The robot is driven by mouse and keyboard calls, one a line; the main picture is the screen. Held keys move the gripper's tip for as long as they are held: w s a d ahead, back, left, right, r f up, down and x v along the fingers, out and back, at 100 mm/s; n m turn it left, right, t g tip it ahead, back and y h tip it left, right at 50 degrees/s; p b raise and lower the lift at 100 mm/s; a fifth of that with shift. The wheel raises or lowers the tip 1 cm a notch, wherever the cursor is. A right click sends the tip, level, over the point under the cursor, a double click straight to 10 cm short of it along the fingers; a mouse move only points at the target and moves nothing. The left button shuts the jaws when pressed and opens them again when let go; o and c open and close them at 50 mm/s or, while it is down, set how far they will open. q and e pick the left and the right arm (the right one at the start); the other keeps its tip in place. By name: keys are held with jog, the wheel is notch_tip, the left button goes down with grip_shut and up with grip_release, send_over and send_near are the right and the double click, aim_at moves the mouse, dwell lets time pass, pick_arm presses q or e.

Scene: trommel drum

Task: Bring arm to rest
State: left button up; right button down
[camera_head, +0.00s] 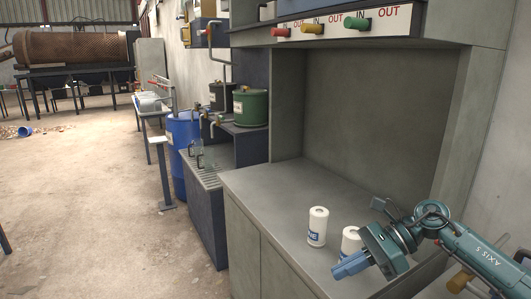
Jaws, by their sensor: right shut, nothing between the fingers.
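My right arm comes in from the lower right, a teal arm marked "AXIS 5". Its gripper (346,267) is low over the grey workbench (265,187), pointing left, with its blue fingers closed and nothing held. A white cylindrical container (318,226) with blue lettering stands upright on the bench, a little beyond the gripper and apart from it. A second white container (351,240) stands just behind the gripper, which hides its lower part. I cannot tell whether the gripper touches it. My left gripper is not in view.
Above the bench a panel (345,27) carries red, orange and green knobs with IN and OUT labels. A green canister (250,108) and a blue barrel (183,130) stand left of the bench. The rusty trommel drum (75,46) is far back. The floor at left is mostly open.

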jog(key=s+a+f+m+t+y, duration=0.1)
jog(key=s+a+m+t+y, duration=0.2)
jog(key=a+m+t+y, duration=0.55)
jog(key=s+d+f+n+t+h, duration=0.1)
jog(key=s+d+f+n+h, duration=0.1)
jog(key=s+f+n+h, duration=0.6)
jog(key=s+d+f+n+t+h+p, duration=0.1)
jog(key=s+d+f+n+h, duration=0.2)
jog(key=s+f+n+h, duration=0.6)
notch_tip(320, 180, down, 6)
jog(key=n, duration=1.3)
jog(key=shift+d+r+t, duration=0.25)
jog(key=shift+d+t, duration=0.05)
jog(key=shift+t, duration=0.05)
jog(key=shift+d, duration=0.15)
